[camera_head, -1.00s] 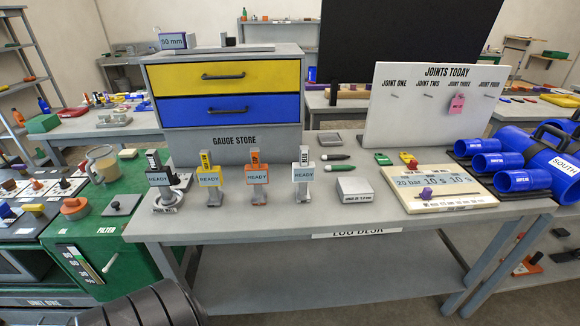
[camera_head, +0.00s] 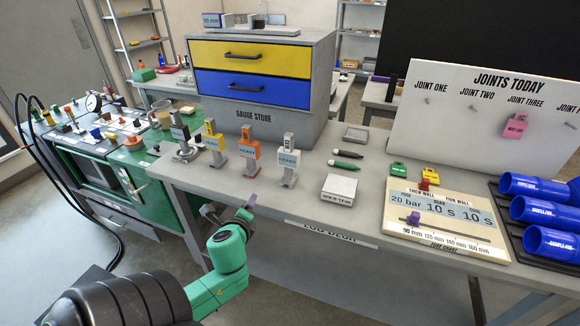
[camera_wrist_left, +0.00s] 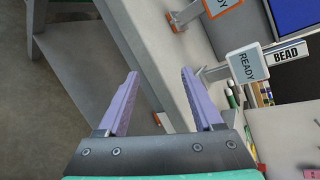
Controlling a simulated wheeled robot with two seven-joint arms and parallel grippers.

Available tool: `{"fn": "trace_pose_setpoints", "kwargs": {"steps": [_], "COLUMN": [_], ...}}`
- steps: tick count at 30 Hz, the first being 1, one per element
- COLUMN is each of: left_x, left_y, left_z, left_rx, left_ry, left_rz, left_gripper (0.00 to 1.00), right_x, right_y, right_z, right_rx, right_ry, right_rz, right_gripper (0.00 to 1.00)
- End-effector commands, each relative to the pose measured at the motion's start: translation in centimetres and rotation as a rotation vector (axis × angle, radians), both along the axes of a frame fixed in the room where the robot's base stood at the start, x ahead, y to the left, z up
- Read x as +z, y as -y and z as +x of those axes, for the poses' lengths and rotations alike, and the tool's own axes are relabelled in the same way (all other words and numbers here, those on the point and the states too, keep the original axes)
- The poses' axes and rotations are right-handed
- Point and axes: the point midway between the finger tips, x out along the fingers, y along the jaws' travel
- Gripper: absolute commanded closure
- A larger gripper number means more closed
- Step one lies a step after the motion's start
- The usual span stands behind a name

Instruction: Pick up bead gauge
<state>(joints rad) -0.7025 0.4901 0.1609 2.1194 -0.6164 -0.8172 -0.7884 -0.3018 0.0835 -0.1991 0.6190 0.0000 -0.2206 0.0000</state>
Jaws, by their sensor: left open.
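The bead gauge (camera_head: 288,163) is a white-grey upright gauge with a READY tag, standing at the right end of a row of gauges on the grey desk. In the left wrist view the bead gauge (camera_wrist_left: 247,64) shows its BEAD label and lies to the upper right, beyond the fingers. My left gripper (camera_head: 240,212) has purple fingers and is at the desk's front edge, left of and nearer than the bead gauge. In the left wrist view my left gripper (camera_wrist_left: 160,74) is open and empty, apart from the gauge. My right gripper is out of view.
An orange gauge (camera_head: 250,153), a yellow gauge (camera_head: 214,143) and a black-topped gauge (camera_head: 179,138) stand to the left. A small white block (camera_head: 339,189) lies right of the bead gauge. Pens, a chart board (camera_head: 445,222) and blue pipes (camera_head: 545,210) are further right.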

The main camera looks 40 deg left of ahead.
Motion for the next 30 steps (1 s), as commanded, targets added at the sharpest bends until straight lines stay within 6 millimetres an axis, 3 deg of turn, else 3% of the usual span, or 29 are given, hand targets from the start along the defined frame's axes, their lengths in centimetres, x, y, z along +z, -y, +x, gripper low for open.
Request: {"fn": "trace_pose_setpoints", "kwargs": {"steps": [1, 3, 6, 8, 11, 18, 30], "left_x": [4.0, 9.0, 13.6, 14.9, 15.5, 15.6, 15.5], "left_y": [-0.3, 0.8, 3.3, 4.4, 4.4, 2.3, 0.8], "left_z": [1.2, 3.0, 4.6, 5.2, 6.7, 12.1, 16.5], "left_rx": [-0.119, -0.296, -0.464, -0.514, -0.535, -0.526, -0.523], "left_ry": [-0.019, -0.058, -0.106, -0.122, -0.128, -0.129, -0.128], "left_rz": [0.218, 0.55, 0.914, 1.036, 1.092, 1.088, 1.077], "left_gripper": [0.32, 0.32, 0.32, 0.32, 0.32, 0.32, 0.32], "right_x": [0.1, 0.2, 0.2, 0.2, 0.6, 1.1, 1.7], "right_y": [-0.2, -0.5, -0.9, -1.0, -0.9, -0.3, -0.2], "right_z": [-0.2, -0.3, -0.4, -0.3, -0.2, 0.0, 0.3], "right_rx": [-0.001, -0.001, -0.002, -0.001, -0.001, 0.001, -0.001], "right_ry": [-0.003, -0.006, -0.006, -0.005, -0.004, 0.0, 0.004], "right_rz": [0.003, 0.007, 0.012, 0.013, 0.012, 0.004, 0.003], "right_gripper": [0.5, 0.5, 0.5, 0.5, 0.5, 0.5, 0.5]}}
